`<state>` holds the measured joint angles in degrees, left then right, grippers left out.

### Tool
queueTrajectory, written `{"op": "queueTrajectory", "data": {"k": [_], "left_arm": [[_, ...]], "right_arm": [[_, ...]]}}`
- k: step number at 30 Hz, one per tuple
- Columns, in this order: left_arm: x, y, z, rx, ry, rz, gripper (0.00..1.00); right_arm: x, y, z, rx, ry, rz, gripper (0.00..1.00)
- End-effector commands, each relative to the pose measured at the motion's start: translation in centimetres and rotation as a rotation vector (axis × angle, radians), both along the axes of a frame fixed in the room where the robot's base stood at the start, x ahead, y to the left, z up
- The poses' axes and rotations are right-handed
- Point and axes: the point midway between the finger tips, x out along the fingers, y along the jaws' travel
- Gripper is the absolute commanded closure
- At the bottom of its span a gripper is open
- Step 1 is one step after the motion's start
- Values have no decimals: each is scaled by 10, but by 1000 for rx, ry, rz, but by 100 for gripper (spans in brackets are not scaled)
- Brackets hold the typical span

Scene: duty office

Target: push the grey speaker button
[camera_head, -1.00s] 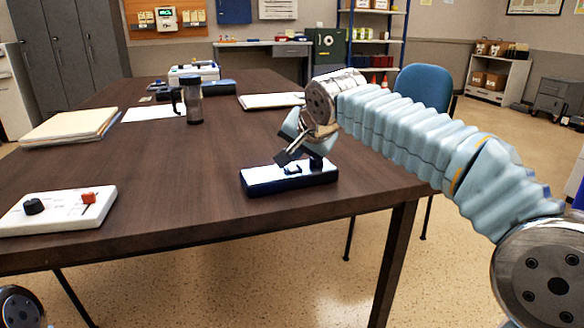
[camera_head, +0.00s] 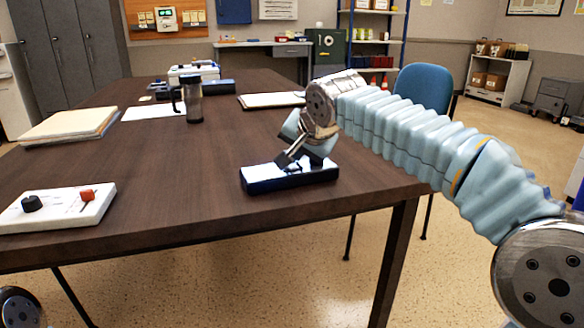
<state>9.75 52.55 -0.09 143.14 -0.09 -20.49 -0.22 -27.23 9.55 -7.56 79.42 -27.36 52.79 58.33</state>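A small box (camera_head: 262,181) with a pale, shiny top and dark blue sides lies near the front right of the brown table. My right gripper (camera_head: 284,161) points down over it from the right, its tip at or just above the box top. I cannot tell whether it touches. The gripper hides part of the top, and no grey button can be made out there. The finger gap is too small to judge. My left gripper is not in view.
A white control box (camera_head: 62,208) with a black knob and red switch stands at the table's front left. The table (camera_head: 170,185) is clear between the two boxes.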

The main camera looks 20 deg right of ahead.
Motion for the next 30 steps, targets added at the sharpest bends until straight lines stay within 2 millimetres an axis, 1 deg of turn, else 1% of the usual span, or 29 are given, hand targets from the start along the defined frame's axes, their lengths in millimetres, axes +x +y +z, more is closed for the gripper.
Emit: {"op": "queueTrajectory", "data": {"k": [8,23,30], "left_arm": [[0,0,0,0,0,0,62],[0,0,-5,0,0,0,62],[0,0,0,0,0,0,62]], "right_arm": [[0,0,0,0,0,0,100],[0,0,-6,0,0,0,100],[0,0,-1,0,0,0,100]]}}
